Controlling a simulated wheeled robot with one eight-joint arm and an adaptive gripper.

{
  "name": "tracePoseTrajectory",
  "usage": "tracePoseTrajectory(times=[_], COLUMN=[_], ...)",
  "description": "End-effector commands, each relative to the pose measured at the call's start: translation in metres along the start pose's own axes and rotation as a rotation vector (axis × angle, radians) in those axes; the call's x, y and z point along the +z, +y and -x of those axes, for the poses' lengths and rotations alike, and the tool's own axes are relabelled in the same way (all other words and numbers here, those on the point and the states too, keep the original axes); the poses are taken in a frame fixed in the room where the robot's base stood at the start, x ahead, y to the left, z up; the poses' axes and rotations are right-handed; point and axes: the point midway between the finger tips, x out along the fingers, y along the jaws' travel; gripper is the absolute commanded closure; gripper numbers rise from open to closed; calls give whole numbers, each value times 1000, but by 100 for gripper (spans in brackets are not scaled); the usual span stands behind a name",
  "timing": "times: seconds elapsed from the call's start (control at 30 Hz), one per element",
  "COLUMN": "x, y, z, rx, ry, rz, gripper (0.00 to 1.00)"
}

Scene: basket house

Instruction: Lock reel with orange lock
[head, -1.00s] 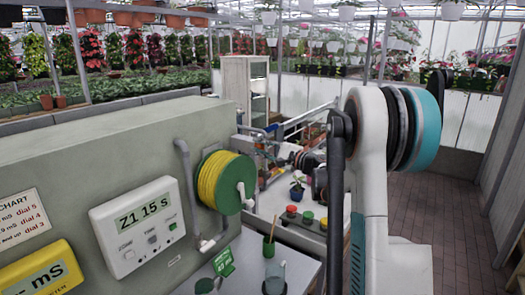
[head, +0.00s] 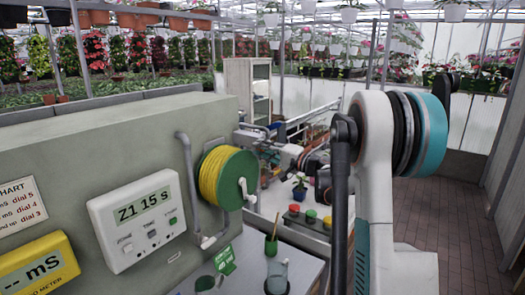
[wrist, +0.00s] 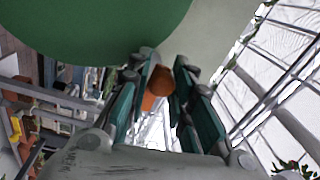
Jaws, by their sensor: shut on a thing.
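The reel (head: 238,178) has a green face, wound yellow hose and a white crank, and is mounted on the grey wall. Its green disc (wrist: 70,25) fills the upper left of the wrist view, close to my gripper (wrist: 172,85). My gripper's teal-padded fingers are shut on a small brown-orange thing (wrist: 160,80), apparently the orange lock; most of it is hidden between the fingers. In the head view my gripper (head: 262,147) is small and lies to the right of the reel; I cannot make out the lock there. I cannot tell whether it touches the reel.
A white controller (head: 138,222) reading "Z1 15 s" and a yellow meter (head: 38,265) are on the wall left of the reel. A pipe (head: 187,170) runs beside the reel. Below are a cup with a pencil (head: 271,246), a clear beaker (head: 277,277) and a green sign (head: 224,260).

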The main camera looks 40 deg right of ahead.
Motion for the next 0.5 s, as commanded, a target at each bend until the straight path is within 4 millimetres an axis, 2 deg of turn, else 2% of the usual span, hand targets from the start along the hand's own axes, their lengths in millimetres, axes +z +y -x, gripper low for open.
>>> tracePoseTrajectory(times=[0.37, 0.4, 0.47, 0.5], x=[-2, -2, -2, -2], y=[-2, -2, -2, -1], z=[0, 0, 0, 0], rx=[-3, -3, -3, -2], ry=[4, 4, 4, 3], rz=[3, 2, 2, 2], gripper=[100, 72, 60, 60])
